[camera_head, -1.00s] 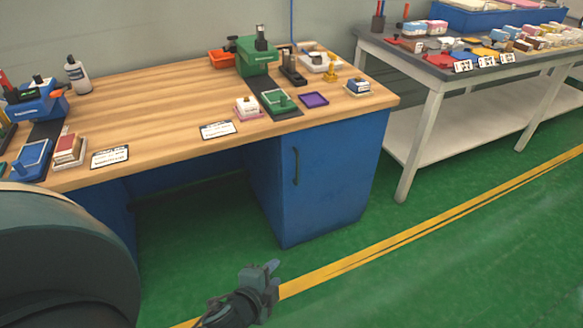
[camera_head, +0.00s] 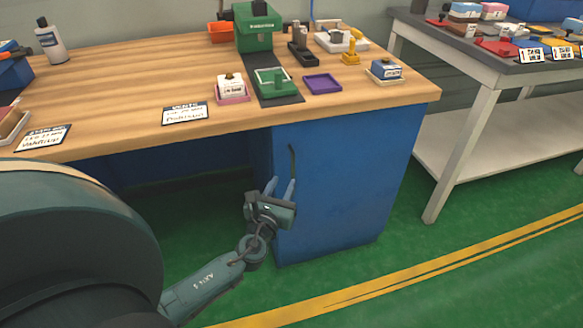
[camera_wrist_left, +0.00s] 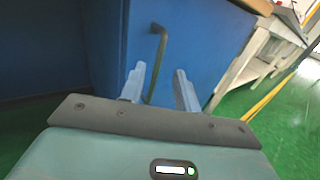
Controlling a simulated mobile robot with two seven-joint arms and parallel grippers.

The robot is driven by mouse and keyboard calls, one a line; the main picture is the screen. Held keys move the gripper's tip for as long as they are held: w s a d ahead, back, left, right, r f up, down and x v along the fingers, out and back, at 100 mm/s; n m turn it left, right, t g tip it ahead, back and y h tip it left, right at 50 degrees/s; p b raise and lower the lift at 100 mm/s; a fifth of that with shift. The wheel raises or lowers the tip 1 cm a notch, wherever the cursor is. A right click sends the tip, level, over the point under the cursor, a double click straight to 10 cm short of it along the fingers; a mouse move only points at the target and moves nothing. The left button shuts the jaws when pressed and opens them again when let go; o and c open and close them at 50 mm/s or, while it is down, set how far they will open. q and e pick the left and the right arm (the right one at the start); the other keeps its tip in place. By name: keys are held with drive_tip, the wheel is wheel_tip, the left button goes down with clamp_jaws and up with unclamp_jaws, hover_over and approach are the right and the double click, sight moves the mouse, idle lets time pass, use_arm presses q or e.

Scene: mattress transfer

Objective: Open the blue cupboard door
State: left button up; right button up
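The blue cupboard door (camera_head: 340,190) is the front of the cupboard under the right end of the wooden desk, and it looks shut. Its dark vertical handle (camera_head: 292,162) is near the door's left edge. My left gripper (camera_head: 280,187) is in front of the door, just below the handle's upper part, with its fingers pointing up. In the left wrist view, the handle (camera_wrist_left: 157,60) stands between the two parted fingertips (camera_wrist_left: 159,85). The fingers are open, with gaps beside the handle. The handle's lower part is hidden by the gripper in the head view. My right gripper is not in view.
The wooden desk top (camera_head: 130,95) overhangs the door and holds stamps, trays and labels. A grey-topped table (camera_head: 460,50) with a white lower shelf stands at right. Green floor (camera_head: 400,265) lies clear in front, crossed by a yellow line.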

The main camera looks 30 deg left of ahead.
sight(292, 165)
use_arm(q)
drive_tip(key=b+x, duration=0.1)
drive_tip(key=x, duration=0.6)
drive_tip(key=shift+w+a+f, duration=0.1)
drive_tip(key=shift+w, duration=0.3)
drive_tip(key=shift+c, duration=0.2)
clamp_jaws()
